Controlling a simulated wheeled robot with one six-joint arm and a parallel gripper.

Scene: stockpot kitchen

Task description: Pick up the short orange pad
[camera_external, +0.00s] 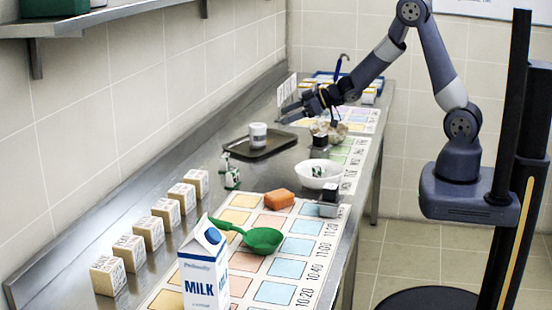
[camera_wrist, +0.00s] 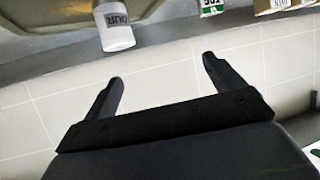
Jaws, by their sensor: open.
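The short orange pad (camera_external: 280,199) lies on the printed chart sheet on the steel counter, beyond the green ladle (camera_external: 256,239) and nearer than the white bowl. My gripper (camera_external: 300,112) is raised above the far part of the counter, well away from the pad. In the wrist view my gripper (camera_wrist: 162,70) has its two fingers spread wide with nothing between them. The pad does not show in the wrist view.
A milk carton (camera_external: 204,268) stands at the near edge. Several wooden blocks (camera_external: 150,233) line the left. A white bowl (camera_external: 318,174), a dark tray (camera_external: 260,146) and a white jar (camera_external: 258,135) stand farther back. The jar also shows in the wrist view (camera_wrist: 115,32).

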